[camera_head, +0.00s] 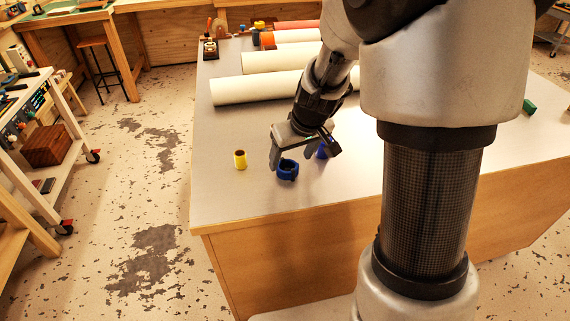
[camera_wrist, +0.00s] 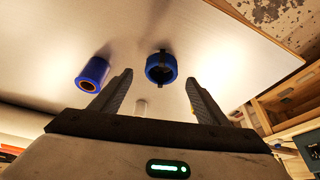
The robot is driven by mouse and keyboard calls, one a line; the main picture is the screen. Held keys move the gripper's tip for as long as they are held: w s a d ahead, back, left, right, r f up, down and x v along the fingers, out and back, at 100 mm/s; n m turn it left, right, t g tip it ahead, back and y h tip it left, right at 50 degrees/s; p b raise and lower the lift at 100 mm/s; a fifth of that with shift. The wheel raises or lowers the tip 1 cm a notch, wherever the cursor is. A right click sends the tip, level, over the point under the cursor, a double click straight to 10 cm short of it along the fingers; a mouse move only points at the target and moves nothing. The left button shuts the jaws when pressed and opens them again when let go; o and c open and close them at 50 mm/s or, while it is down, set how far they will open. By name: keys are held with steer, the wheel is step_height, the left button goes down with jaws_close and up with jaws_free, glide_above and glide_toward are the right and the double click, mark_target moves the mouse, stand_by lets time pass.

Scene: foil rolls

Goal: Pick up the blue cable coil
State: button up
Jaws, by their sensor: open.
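The blue cable coil (camera_head: 288,175) is a short, thick ring on the table near its front edge. In the wrist view the coil (camera_wrist: 174,68) lies between and just beyond my fingertips, with dark bands on its rim. My gripper (camera_head: 304,158) is open above the coil, with nothing in it. Both fingers show in the wrist view (camera_wrist: 158,78), apart from the coil. A second blue thing, a spool (camera_head: 322,153), is partly hidden behind my gripper. In the wrist view this spool (camera_wrist: 92,74) has an orange-brown core and lies left of the left finger.
A yellow spool (camera_head: 240,160) stands left of the coil on the table (camera_head: 225,200). White rolls (camera_head: 255,89) and a red roll (camera_head: 297,25) lie farther back. A green block (camera_head: 529,107) is at the far right. The table's left front corner is clear.

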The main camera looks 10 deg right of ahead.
mark_target(288, 165)
steer(key=x, duration=0.5)
steer(key=shift+s+b, duration=0.15)
steer(key=shift+b, duration=0.15)
steer(key=shift+r, duration=0.1)
steer(key=c, duration=1.2)
